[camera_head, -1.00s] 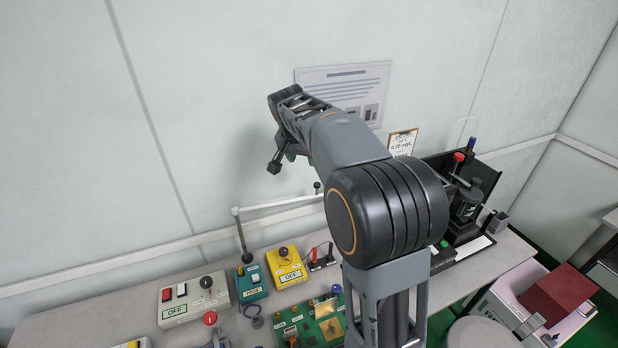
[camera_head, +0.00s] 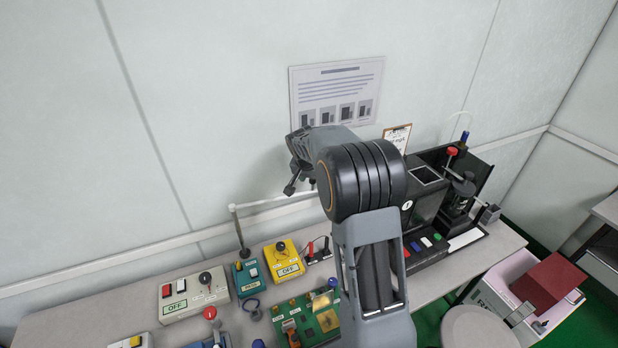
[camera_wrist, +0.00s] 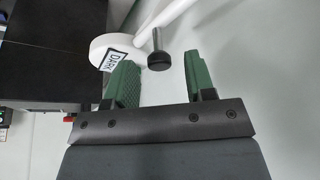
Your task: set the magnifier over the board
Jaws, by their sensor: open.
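In the head view the magnifier's white arm (camera_head: 272,202) runs from a dark post to the right along the wall, and its far end is hidden behind my arm. In the wrist view a white round head marked DARK (camera_wrist: 110,50) has a black knob (camera_wrist: 158,61) on a metal stem beside it. My gripper (camera_wrist: 160,68) is open and empty, its green fingers on either side of the knob, with gaps between. The green circuit board (camera_head: 300,312) lies on the bench, partly cut off by the frame and covered by my arm.
Switch boxes, grey (camera_head: 192,297), teal (camera_head: 247,279) and yellow (camera_head: 283,261), stand left of and behind the board. A black tester (camera_head: 428,200) stands to the right. A poster (camera_head: 337,95) hangs on the wall. A stool (camera_head: 478,330) and an open bin (camera_head: 510,290) are at right.

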